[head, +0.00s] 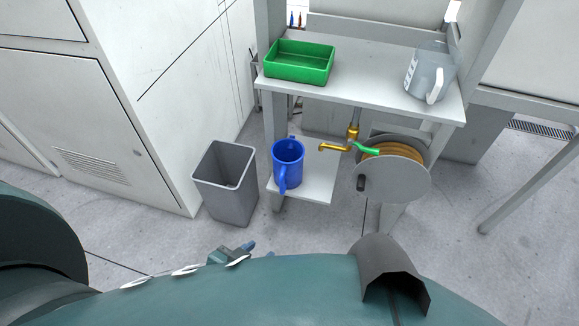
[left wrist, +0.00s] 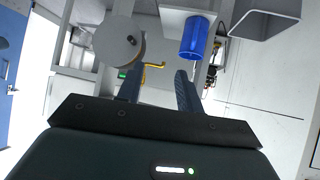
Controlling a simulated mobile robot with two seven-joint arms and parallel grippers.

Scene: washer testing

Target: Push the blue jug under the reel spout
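The blue jug (head: 288,158) stands upright on the left part of a low white shelf (head: 317,178), with its handle toward me. It also shows in the left wrist view (left wrist: 196,38), where the picture looks turned over. The brass spout (head: 335,148) is beside the hose reel (head: 393,168), to the right of the jug; its tip is apart from the jug. My left gripper (head: 250,248) is low in front of the shelf, partly hidden by my body, touching nothing I can see. In the left wrist view its fingers (left wrist: 159,78) are apart and empty. My right gripper is not visible.
A grey bin (head: 225,185) stands just left of the low shelf. The upper table (head: 365,88) carries a green tray (head: 300,62) and a clear jug (head: 430,72), above the low shelf. The shelf's right part is bare. Open floor lies in front.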

